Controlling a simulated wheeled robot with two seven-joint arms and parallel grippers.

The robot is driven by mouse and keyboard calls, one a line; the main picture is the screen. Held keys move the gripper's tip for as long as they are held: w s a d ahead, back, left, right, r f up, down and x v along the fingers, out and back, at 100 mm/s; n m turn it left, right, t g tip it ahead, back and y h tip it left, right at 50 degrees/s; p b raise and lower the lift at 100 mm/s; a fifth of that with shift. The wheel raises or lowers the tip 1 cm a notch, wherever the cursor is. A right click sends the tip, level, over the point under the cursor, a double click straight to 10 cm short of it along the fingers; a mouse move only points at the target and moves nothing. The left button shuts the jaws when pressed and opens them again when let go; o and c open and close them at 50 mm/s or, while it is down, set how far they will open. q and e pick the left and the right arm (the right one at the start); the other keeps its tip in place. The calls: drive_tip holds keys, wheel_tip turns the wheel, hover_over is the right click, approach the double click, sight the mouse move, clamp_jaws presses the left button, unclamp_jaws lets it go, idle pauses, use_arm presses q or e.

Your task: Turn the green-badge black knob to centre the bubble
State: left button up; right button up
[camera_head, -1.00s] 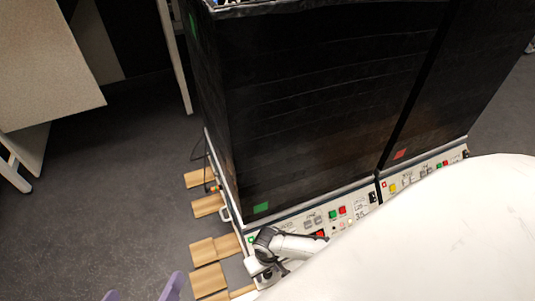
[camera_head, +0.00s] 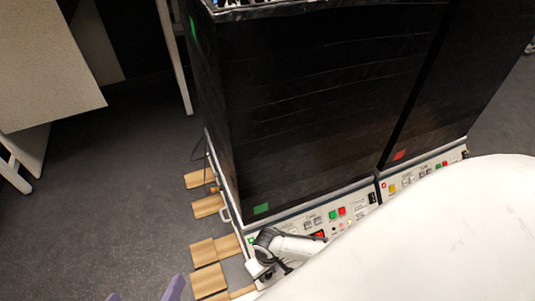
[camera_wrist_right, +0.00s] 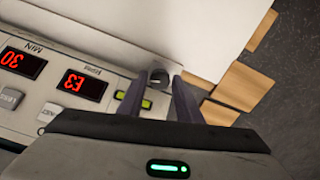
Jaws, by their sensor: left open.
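The knob (camera_wrist_right: 160,77), a small dark grey round piece, is on the pale control panel in the right wrist view. In the head view my right gripper (camera_head: 258,270) is at the front left corner of the panel and hides the knob. My left gripper (camera_head: 145,293) is open and empty over the floor at the bottom edge. I cannot make out the bubble.
The black cabinet (camera_head: 310,110) stands above its button panel (camera_head: 325,220). The right wrist view shows red displays (camera_wrist_right: 85,85). Wooden pieces (camera_head: 209,250) lie on the floor left of the cabinet. A table (camera_head: 45,60) is at far left. Open floor lies between.

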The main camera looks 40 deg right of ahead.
drive_tip(key=shift+o, duration=0.9)
use_arm(q)
drive_tip(key=shift+r, duration=0.1)
use_arm(e)
drive_tip(key=shift+r, duration=0.3)
use_arm(q)
drive_tip(key=shift+s+a+f+g+y+p, duration=0.2)
drive_tip(key=shift+a+f+y+p, duration=0.35)
drive_tip(key=shift+p, duration=0.65)
drive_tip(key=shift+s+a+f+g+y+p, duration=0.25)
drive_tip(key=shift+a+f+p, duration=0.45)
drive_tip(key=shift+p, duration=0.5)
drive_tip(key=shift+s+a+f+g+y+p, duration=0.15)
drive_tip(key=shift+a+f+y+p, duration=0.3)
drive_tip(key=shift+a+p, duration=0.55)
use_arm(e)
wheel_tip(320, 180, up, 10)
drive_tip(key=shift+f, duration=0.15)
use_arm(q)
drive_tip(key=shift+d, duration=0.25)
